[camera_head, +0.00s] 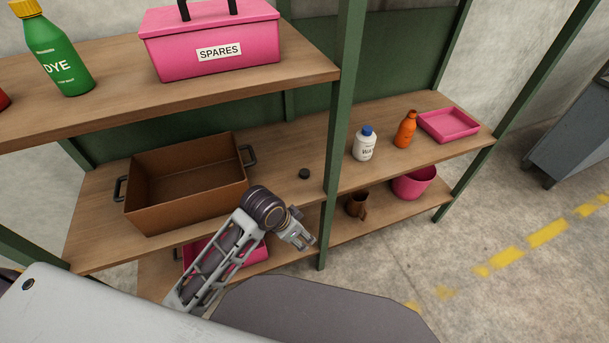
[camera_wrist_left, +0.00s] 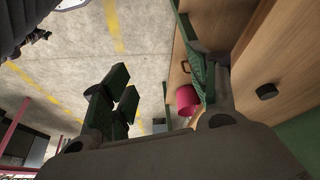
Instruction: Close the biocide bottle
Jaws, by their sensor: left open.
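An orange bottle (camera_head: 405,130) stands upright on the middle shelf right of the green post; its label cannot be read, and whether its top is open is too small to tell. A small black cap (camera_head: 304,174) lies on the same shelf, left of the post. The black cap also shows in the left wrist view (camera_wrist_left: 266,91), to the right of the fingers. My left gripper (camera_head: 308,241) is in front of the shelf edge, below and nearer than the cap. In the left wrist view its fingers (camera_wrist_left: 155,85) are apart with nothing between them. My right gripper is not in view.
A white bottle with a blue cap (camera_head: 364,145) and a pink tray (camera_head: 449,125) flank the orange bottle. A brown box (camera_head: 187,184) stands left of the cap. The green post (camera_head: 341,120) separates cap and bottles. A pink bucket (camera_head: 414,183) and brown mug (camera_head: 357,205) stand below.

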